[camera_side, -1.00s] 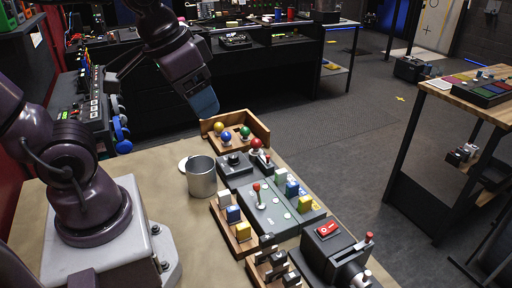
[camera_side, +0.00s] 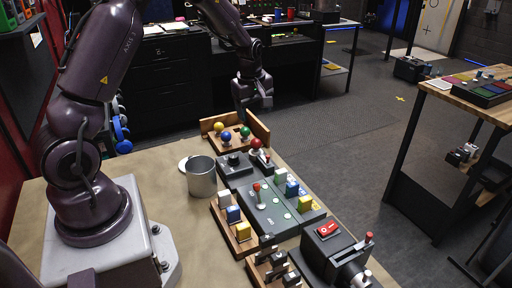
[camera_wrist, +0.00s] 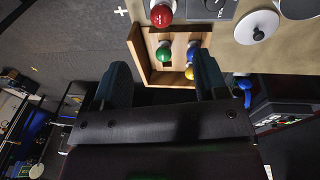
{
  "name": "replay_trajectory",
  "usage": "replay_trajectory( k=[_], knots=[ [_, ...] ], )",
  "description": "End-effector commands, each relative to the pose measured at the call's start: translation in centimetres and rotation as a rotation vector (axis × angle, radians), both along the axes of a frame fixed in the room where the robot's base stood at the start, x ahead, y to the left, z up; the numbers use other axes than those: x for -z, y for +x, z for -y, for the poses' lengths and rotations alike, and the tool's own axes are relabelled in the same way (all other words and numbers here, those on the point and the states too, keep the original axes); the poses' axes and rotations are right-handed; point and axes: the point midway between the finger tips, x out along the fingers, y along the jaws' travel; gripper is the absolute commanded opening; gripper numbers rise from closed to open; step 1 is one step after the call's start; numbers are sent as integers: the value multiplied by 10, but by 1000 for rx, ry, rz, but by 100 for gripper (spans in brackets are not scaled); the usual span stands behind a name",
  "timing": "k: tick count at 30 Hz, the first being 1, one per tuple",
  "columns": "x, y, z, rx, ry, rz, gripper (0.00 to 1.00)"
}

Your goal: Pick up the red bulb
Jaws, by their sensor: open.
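The red bulb (camera_side: 256,143) sits upright just outside the front right end of a wooden tray (camera_side: 262,131). It also shows in the wrist view as a red ball (camera_wrist: 161,15) at the top edge. Yellow (camera_side: 219,127), blue (camera_side: 227,137) and green (camera_side: 245,132) bulbs stand in the tray. My gripper (camera_side: 253,106) is above the back of the tray, apart from the red bulb. In the wrist view my gripper (camera_wrist: 160,80) has its two fingers spread with nothing between them. The wrist view's lower part is filled by my gripper's body.
A metal cup (camera_side: 201,177) and a black knob box (camera_side: 235,168) stand near the tray. A grey panel (camera_side: 266,211) with a red-tipped lever (camera_side: 257,189), wooden block holders (camera_side: 236,238) and a red-switch box (camera_side: 326,238) lie nearer. The left tabletop is mostly bare.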

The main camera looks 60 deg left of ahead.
Motion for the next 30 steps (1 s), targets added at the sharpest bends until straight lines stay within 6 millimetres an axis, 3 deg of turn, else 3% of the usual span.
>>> replay_trajectory(
  k=[5,13,22,30],
  knots=[
    [11,1,-1,-64,-9,7,66],
    [60,6,-6,-63,-10,5,66],
    [85,9,-10,-61,-9,7,66],
    [123,13,-15,-61,-9,7,66]
  ],
)
